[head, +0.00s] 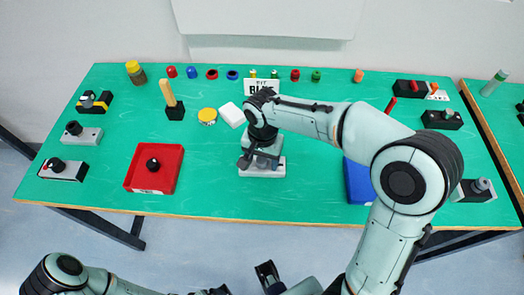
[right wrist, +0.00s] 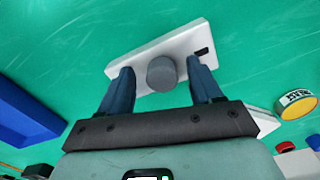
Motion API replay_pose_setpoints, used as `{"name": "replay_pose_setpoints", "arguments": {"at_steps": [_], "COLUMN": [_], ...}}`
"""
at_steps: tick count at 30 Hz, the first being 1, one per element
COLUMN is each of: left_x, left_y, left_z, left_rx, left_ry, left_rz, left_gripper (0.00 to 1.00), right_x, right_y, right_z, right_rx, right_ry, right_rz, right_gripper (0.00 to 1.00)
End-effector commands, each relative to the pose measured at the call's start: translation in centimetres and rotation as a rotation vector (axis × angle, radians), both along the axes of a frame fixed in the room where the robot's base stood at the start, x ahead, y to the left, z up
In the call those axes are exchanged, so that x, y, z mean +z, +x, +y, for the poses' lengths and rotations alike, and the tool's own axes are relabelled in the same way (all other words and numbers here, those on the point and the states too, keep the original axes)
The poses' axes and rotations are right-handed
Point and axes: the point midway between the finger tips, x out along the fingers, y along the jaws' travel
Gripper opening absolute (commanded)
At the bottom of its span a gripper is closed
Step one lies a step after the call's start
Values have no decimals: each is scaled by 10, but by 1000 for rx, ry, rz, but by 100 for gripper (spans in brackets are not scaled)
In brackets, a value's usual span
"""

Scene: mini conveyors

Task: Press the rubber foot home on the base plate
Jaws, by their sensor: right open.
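The white base plate (head: 277,171) lies near the front middle of the table in the head view, partly hidden by my right gripper (head: 259,160). The right wrist view shows the plate (right wrist: 184,44) with a dark slot near one end. A grey round piece, which looks like the rubber foot (right wrist: 161,74), stands on the plate. My right gripper (right wrist: 160,88) is open, with one finger on each side of the grey piece and a gap to each. Whether the piece is fully seated cannot be told. My left arm shows at the bottom left edge; its gripper's state is unclear.
A red tray (head: 133,176) with a black knob stands left of the plate. A blue tray (head: 360,189) stands right, partly behind my right arm. A white block (head: 231,114) and a yellow-topped puck (head: 207,115) lie behind. Small parts line the back edge.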

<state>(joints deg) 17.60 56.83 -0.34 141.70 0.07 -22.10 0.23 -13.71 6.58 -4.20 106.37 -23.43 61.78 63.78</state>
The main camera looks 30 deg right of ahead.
Motion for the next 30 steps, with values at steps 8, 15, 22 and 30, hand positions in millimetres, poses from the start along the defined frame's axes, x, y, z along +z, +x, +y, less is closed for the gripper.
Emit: {"name": "replay_pose_setpoints", "arguments": {"at_steps": [8,15,22,30], "left_x": [9,18,23,23], "left_y": [3,6,7,7], "left_z": [0,0,0,0], "left_rx": [0,0,0,0], "left_ry": [0,0,0,0], "left_rz": [-3,-7,-9,-9], "left_gripper": [96,96,96,96], "right_x": [49,102,129,133], "right_y": [2,1,0,0], "right_z": [1,0,0,0], "right_rx": [0,0,2,2], "right_ry": [3,2,2,2], "right_rz": [-9,-6,-5,-2], "right_gripper": [64,64,64,64]}}
